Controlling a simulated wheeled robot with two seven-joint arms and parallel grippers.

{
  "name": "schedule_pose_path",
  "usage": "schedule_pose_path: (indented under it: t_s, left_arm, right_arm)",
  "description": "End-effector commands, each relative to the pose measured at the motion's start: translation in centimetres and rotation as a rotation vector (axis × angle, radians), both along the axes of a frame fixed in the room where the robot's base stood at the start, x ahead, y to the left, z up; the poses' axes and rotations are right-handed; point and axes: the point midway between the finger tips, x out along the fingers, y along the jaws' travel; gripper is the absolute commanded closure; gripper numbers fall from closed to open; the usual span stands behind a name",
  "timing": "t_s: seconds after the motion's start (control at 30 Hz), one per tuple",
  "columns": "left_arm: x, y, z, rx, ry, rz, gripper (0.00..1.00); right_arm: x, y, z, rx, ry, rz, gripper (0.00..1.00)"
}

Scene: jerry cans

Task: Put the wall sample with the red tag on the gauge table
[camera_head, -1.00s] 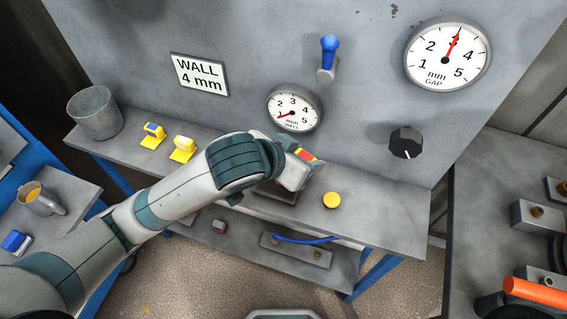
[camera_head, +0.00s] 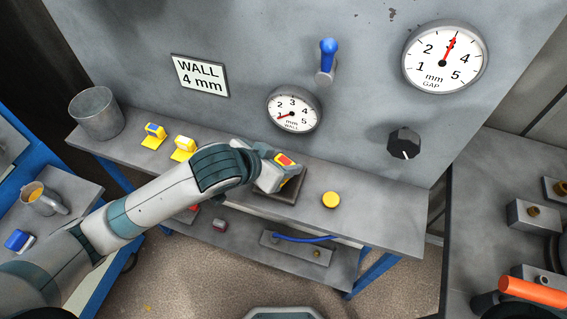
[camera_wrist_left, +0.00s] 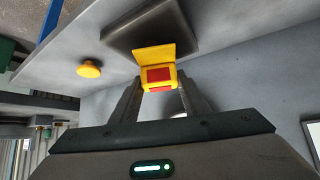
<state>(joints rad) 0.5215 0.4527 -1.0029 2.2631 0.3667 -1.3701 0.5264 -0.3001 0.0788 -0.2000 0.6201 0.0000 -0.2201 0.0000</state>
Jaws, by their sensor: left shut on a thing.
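The yellow wall sample with the red tag (camera_head: 286,160) is between the fingers of my left gripper (camera_head: 276,172), which is shut on it. In the left wrist view the sample (camera_wrist_left: 158,77) shows its red patches and a yellow flange facing the gauge table. The gauge table (camera_head: 292,190) is a dark square plate on the bench, partly hidden by my gripper; it also shows in the left wrist view (camera_wrist_left: 148,27). The sample is over or at the plate's edge; I cannot tell whether they touch. My right gripper is not in view.
A yellow button (camera_head: 331,200) is right of the plate. The wall gauge (camera_head: 294,110) and blue lever (camera_head: 328,60) are behind.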

Motion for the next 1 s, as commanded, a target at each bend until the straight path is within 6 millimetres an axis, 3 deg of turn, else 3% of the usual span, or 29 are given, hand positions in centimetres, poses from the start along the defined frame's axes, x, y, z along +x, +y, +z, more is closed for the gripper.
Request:
schedule_pose_path:
  t_s: [0.17,0.57,0.6,0.67,1.0]
  left_arm:
    - [0.0,0.0,-1.6,0.001,0.000,0.001,0.80]
    - [0.0,0.0,-1.9,-0.001,0.000,0.001,0.80]
    - [0.0,0.0,-1.9,-0.001,-0.001,0.000,0.54]
    - [0.0,0.0,-1.9,-0.001,-0.001,0.000,0.40]
    - [0.0,0.0,-1.8,-0.001,-0.001,0.000,0.40]
  right_arm:
    - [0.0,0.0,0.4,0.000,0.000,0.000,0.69]
    - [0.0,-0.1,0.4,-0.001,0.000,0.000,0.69]
    - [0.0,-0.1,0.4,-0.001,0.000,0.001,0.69]
    - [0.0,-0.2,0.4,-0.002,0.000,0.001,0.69]
    - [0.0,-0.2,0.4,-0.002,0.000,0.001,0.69]
